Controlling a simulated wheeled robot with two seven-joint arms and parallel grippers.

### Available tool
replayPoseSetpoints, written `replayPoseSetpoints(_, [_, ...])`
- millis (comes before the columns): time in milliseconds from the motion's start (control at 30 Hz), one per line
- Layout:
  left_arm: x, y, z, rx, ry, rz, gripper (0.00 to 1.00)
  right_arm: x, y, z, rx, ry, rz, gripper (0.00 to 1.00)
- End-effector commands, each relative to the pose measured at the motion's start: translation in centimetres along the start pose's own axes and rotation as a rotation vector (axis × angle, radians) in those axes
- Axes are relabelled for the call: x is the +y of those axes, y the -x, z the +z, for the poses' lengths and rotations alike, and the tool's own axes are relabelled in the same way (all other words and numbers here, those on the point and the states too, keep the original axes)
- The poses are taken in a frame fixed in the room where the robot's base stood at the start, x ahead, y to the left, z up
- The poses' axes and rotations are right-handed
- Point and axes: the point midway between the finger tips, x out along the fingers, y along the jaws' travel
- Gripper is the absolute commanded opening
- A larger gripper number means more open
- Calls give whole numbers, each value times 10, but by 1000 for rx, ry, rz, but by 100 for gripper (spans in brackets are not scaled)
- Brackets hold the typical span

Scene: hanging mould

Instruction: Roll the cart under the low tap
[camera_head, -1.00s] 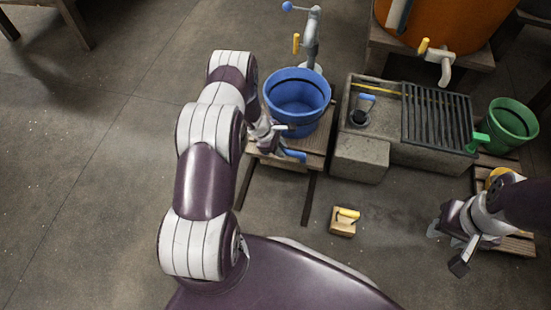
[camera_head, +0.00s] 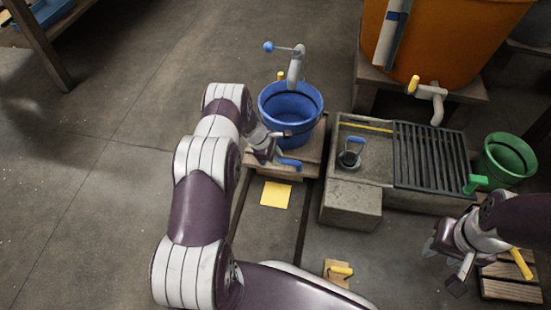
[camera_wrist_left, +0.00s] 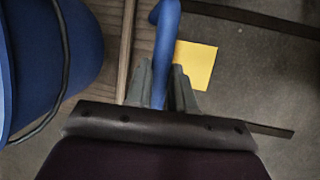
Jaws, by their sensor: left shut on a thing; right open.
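The wooden cart (camera_head: 306,158) stands on dark floor rails and carries a blue bucket (camera_head: 288,128). A blue handle (camera_head: 288,164) sticks out at its near side. My left gripper (camera_head: 272,150) is shut on this handle; in the left wrist view the fingers (camera_wrist_left: 162,68) close around the blue bar (camera_wrist_left: 167,30). A grey standpipe tap (camera_head: 297,66) with a blue knob rises just behind the bucket. Another grey tap (camera_head: 432,92) with a yellow lever sits on the orange tank. I cannot tell which is the low tap. My right gripper (camera_head: 443,268) is open and empty at the right.
A yellow square (camera_head: 275,194) lies on the floor between the rails (camera_head: 303,215). A stone trough (camera_head: 352,203) with a dark grate stands right of the cart. A green bucket (camera_head: 506,158) is at far right. A small yellow-handled block (camera_head: 338,272) lies in front.

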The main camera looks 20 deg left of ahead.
Motion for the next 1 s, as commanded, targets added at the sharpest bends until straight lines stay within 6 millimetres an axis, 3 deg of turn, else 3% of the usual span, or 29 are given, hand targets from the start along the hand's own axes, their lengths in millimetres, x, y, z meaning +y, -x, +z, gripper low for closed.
replayPoseSetpoints(333, [7,2,0,4,-2,17,0,0,-1,0,0,0,0,43])
replayPoseSetpoints(367, [8,2,0,5,-3,17,30,0,-1,0,0,0,0,43])
replayPoseSetpoints(400, [8,2,0,5,-3,17,43,0,-1,0,0,0,0,43])
replayPoseSetpoints(433, [7,2,0,5,-3,17,48,0,-1,0,0,0,0,43])
replayPoseSetpoints(767, [5,8,1,3,-1,11,48,0,5,-1,0,0,0,43])
replayPoseSetpoints(1000, [7,72,4,3,0,13,48,0,46,-6,0,0,0,43])
